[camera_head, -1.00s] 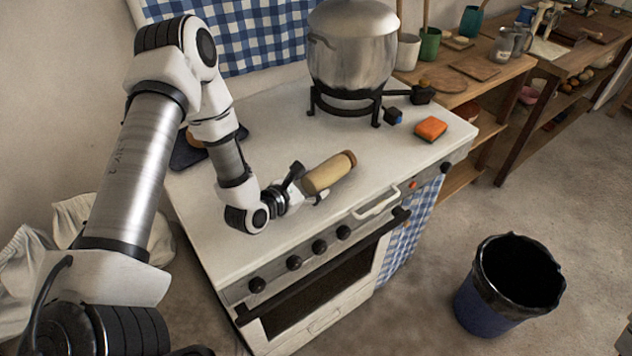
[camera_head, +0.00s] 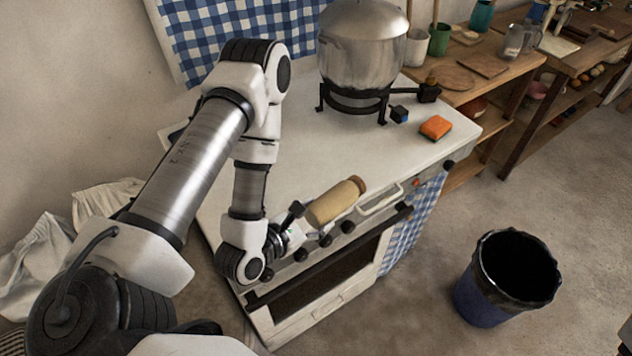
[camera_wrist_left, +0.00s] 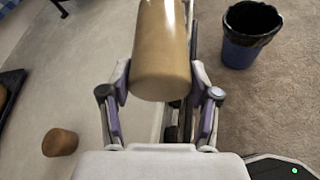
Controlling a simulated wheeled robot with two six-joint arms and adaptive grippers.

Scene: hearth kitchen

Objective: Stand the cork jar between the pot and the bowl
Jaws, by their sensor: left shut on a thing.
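The cork jar (camera_head: 337,202), a tan cylinder with a browner end, is in my left gripper (camera_head: 301,222). The jar is tilted well over, above the stove's front edge near the knobs. In the left wrist view the jar (camera_wrist_left: 160,50) sits between the fingers of my left gripper (camera_wrist_left: 160,95). The large metal pot (camera_head: 362,45) stands on a black burner stand at the back of the white stove top. I cannot make out the bowl for sure; my left arm hides part of the stove's left side. My right gripper is not in view.
An orange sponge (camera_head: 436,127) and a small dark blue-ended block (camera_head: 399,114) lie right of the pot. A brown round piece (camera_wrist_left: 60,142) and a dark mat (camera_wrist_left: 12,85) show in the left wrist view. A bin (camera_head: 507,278) stands on the floor. The middle stove top is clear.

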